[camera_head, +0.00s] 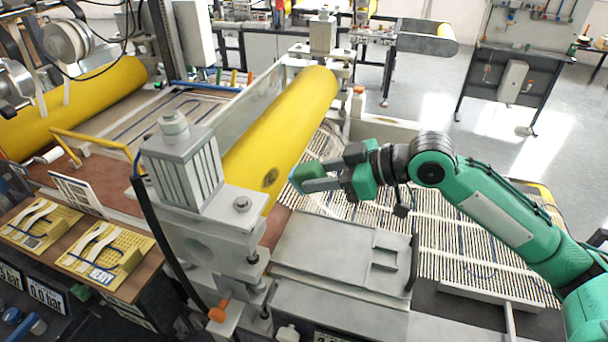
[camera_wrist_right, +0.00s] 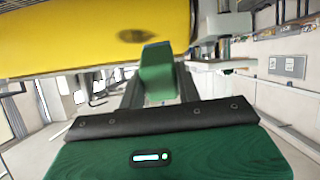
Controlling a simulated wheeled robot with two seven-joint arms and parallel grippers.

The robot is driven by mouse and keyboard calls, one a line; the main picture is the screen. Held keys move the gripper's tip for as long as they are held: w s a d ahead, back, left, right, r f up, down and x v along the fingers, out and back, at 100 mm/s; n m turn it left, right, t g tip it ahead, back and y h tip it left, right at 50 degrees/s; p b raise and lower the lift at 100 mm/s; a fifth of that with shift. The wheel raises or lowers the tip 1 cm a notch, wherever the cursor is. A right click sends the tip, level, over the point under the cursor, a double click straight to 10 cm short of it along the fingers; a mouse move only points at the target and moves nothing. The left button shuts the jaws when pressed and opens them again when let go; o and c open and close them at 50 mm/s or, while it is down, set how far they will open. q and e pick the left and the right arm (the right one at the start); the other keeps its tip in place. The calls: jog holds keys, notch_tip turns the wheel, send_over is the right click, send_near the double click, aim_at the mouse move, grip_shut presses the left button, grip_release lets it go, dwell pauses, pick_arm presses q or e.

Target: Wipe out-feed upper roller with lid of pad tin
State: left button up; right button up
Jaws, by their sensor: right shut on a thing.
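The out-feed upper roller (camera_head: 288,122) is a long yellow cylinder, slanting from the press housing towards the back. A dark oval smudge (camera_head: 270,178) marks its near end. In the right wrist view the roller (camera_wrist_right: 70,40) spans the top, with the smudge (camera_wrist_right: 138,36) above the held piece. My right gripper (camera_head: 308,179) is shut on a small green block with a blue edge (camera_wrist_right: 157,78), close to the smudge; I cannot tell whether it touches the roller. I cannot make out a tin or its lid. My left gripper is out of view.
A grey roller housing (camera_head: 185,165) stands left of the roller's near end. A grey cover box (camera_head: 335,245) lies below my right gripper. A slatted conveyor (camera_head: 450,235) extends right under my arm. Another yellow roller (camera_head: 75,105) is at left.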

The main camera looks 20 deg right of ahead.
jog(key=shift+w+a+f, duration=0.2)
jog(key=shift+a, duration=0.2)
jog(key=x, duration=0.6)
jog(key=shift+d+f+p, duration=0.15)
jog(key=shift+f+p, duration=0.25)
jog(key=shift+x, duration=0.9)
dwell(0.4)
jog(key=shift+f, duration=0.1)
